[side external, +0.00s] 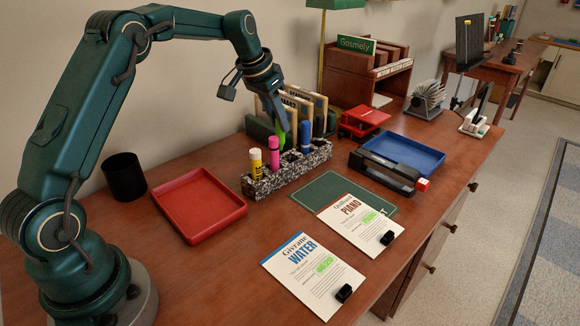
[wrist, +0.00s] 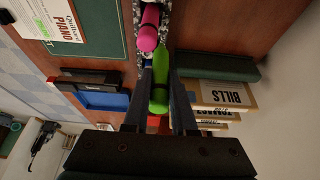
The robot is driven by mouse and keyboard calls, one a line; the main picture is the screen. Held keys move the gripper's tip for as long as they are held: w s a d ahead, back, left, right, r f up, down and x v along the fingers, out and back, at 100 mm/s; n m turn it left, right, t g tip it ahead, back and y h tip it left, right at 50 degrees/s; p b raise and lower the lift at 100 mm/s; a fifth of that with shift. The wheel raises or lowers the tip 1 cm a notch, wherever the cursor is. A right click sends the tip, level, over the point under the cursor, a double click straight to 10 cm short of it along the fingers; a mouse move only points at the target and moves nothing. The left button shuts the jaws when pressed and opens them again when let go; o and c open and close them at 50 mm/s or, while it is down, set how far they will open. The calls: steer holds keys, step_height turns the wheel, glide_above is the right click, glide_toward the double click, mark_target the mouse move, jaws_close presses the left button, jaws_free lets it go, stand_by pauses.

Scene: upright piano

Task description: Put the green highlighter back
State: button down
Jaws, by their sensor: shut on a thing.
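The green highlighter (side external: 282,134) is between the fingers of my gripper (side external: 279,118), which is shut on it. In the wrist view the green highlighter (wrist: 160,68) runs lengthwise between the two dark fingers (wrist: 163,100). It hangs roughly upright at the speckled pen holder (side external: 262,187), between the pink highlighter (side external: 273,153) and the blue one (side external: 305,135). I cannot tell whether its lower end is inside a slot. A yellow highlighter (side external: 256,164) stands at the holder's near left end. The pink highlighter (wrist: 148,30) is close beside the green one in the wrist view.
A file sorter with envelopes (side external: 318,105) stands right behind the holder. A red tray (side external: 200,205) lies to the left, and a black cup (side external: 124,177) behind it. A stapler (side external: 384,171) and blue tray (side external: 405,152) are on the right. Cards (side external: 312,275) lie in front.

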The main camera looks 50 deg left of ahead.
steer(key=shift+w+d+f, duration=0.25)
steer(key=shift+d+f, duration=0.05)
steer(key=shift+f, duration=0.6)
steer(key=shift+w+d+f, duration=0.25)
steer(key=shift+d+f, duration=0.05)
steer(key=shift+f, duration=0.6)
steer(key=shift+w+d+f, duration=0.25)
steer(key=shift+d+f, duration=0.05)
steer(key=shift+f, duration=0.6)
steer(key=shift+f, duration=0.1)
steer(key=c, duration=0.7)
jaws_free()
